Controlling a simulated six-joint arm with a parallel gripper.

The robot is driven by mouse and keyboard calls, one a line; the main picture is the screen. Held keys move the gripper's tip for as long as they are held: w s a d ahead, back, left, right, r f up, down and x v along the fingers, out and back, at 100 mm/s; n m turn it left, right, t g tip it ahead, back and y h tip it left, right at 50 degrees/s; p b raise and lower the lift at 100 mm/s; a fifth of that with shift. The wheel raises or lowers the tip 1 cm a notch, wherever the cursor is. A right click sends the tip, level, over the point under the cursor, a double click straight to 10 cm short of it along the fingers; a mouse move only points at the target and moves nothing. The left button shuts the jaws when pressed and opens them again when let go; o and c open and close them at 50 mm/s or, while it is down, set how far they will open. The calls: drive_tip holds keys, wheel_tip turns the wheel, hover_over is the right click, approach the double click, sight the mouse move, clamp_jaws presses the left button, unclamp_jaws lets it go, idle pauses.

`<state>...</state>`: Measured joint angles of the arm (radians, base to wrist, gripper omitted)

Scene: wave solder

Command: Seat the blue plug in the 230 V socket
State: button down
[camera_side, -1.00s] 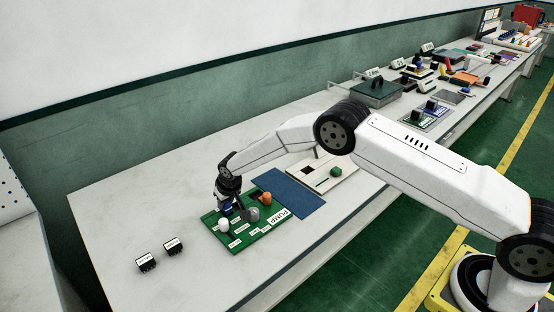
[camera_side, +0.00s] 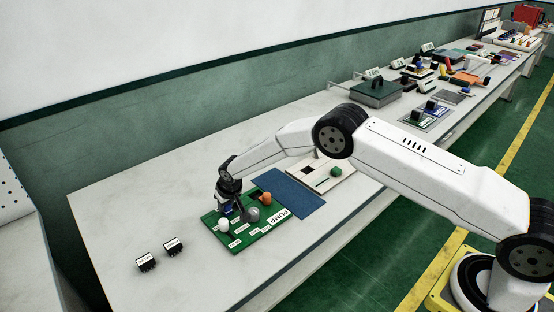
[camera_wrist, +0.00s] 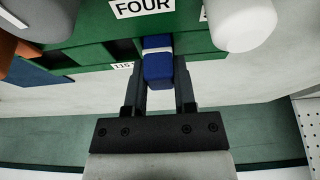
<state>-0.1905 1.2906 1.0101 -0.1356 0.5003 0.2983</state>
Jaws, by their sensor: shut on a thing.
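My gripper (camera_wrist: 160,85) is shut on the blue plug (camera_wrist: 158,70), which has a pale band near its far end. In the side view my gripper (camera_side: 229,208) is low over the far part of the green board (camera_side: 240,247), and the plug is mostly hidden by the fingers. In the wrist view the plug's far end overlaps the green board (camera_wrist: 95,52), beside a dark opening and a "115" label (camera_wrist: 122,66). No 230 V label is readable. I cannot tell whether the plug's end is inside a socket or just above it.
White (camera_side: 223,225), grey (camera_side: 252,214) and orange (camera_side: 265,198) plugs stand on the board close to my gripper. A blue mat (camera_side: 290,192) lies to the right. Two small black labelled blocks (camera_side: 146,262) sit at left on otherwise clear bench.

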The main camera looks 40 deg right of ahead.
sight(232, 217)
drive_tip(key=shift+f, duration=0.1)
idle(0.6)
drive_tip(key=shift+c, duration=1.7)
unclamp_jaws()
drive_tip(key=v, duration=0.7)
drive_tip(key=shift+s+r, duration=0.15)
drive_tip(key=shift+r, duration=0.2)
